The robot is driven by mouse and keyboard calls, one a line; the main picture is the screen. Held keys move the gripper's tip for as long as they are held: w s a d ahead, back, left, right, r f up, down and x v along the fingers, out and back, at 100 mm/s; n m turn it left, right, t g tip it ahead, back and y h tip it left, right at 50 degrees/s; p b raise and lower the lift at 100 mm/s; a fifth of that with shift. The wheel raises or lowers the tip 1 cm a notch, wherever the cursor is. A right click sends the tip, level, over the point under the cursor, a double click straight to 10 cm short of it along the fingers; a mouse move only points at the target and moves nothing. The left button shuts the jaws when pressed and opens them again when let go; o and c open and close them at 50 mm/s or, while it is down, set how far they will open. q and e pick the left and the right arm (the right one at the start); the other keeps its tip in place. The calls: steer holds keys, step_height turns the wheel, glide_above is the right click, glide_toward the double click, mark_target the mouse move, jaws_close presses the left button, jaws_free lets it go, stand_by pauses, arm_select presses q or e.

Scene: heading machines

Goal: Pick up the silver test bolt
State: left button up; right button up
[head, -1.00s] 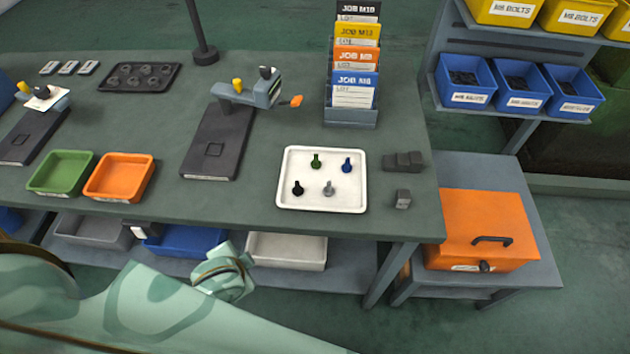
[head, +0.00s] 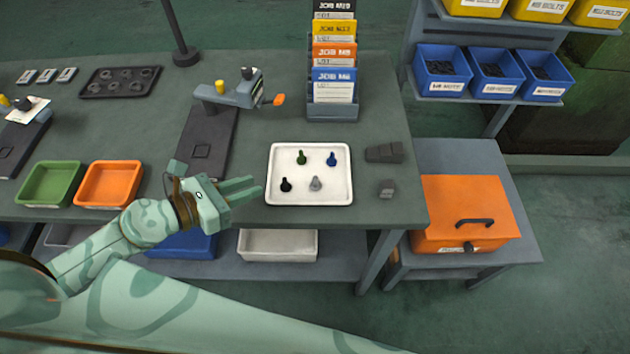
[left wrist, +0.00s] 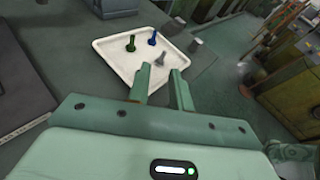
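The silver test bolt (head: 316,183) stands at the front of a white tray (head: 346,203), right of a black bolt (head: 286,184). A green bolt (head: 301,157) and a blue bolt (head: 332,159) stand behind it. My left gripper (head: 257,187) is just left of the tray, pointing right, with its fingers apart and nothing between them. In the left wrist view the silver bolt (left wrist: 160,59) lies beyond the open fingers (left wrist: 164,88); the black bolt is not visible there. My right gripper is not in view.
Dark grey blocks (head: 384,153) sit right of the tray. A card rack (head: 333,108) stands behind it. A grey device (head: 232,92) on a dark base is to the left. Green (head: 50,184) and orange (head: 109,185) bins sit at the table's front left.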

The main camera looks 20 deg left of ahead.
arm_select(q)
steer(key=f+m+g, duration=0.1)
steer(key=f+m, duration=0.1)
glide_toward(310, 190)
steer(key=w+d+r, duration=0.2)
steer(key=w, duration=0.1)
steer(key=shift+r, duration=0.3)
steer(key=shift+g, duration=0.3)
steer(key=x, duration=0.6)
steer(key=shift+d, duration=0.2)
jaws_close()
